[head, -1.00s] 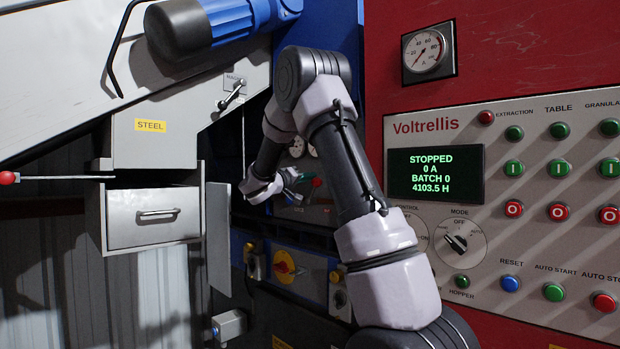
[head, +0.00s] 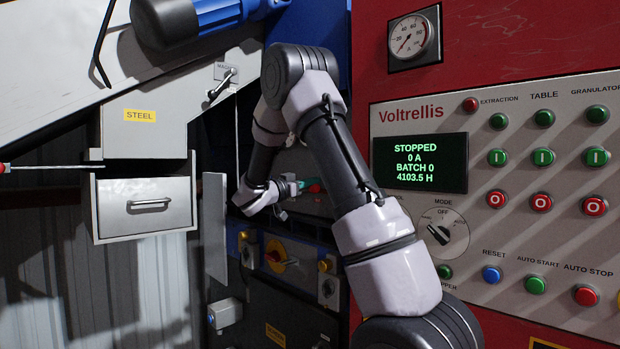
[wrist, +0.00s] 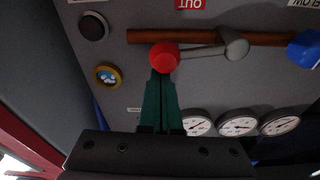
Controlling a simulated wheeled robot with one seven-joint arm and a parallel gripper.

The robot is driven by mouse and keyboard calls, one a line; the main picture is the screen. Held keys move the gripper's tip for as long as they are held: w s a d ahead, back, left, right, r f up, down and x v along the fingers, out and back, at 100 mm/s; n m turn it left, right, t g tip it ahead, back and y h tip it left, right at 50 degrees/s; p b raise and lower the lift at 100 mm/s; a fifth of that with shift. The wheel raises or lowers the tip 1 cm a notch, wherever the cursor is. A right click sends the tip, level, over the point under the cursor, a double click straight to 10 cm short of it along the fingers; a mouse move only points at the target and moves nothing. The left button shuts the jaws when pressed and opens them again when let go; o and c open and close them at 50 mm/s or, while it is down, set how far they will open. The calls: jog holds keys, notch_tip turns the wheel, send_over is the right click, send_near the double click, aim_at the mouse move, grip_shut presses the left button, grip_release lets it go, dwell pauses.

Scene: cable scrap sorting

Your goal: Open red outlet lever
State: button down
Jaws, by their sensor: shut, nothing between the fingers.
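The outlet lever is a grey arm (wrist: 200,51) with a red ball end (wrist: 165,58), in the wrist view. It runs left from a round grey hub (wrist: 235,45) along a brown bar, under an upside-down red "OUT" label (wrist: 190,4). My gripper (wrist: 161,78) has green fingers, closed together with nothing between them. Their tips are at the lower edge of the red ball; I cannot tell whether they touch it.
A blue knob (wrist: 305,49) lies right of the lever. Several round gauges (wrist: 238,124) sit below it, and a yellow-ringed fitting (wrist: 108,76) left. In the head view, the steel drawer (head: 148,205) and a grey flap (head: 214,228) stand left of my arm, the control panel (head: 500,205) right.

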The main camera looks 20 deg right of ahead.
jog(key=shift+s+d+f, duration=0.1)
jog(key=shift+s+f, duration=0.1)
jog(key=shift+f, duration=0.4)
dwell(0.4)
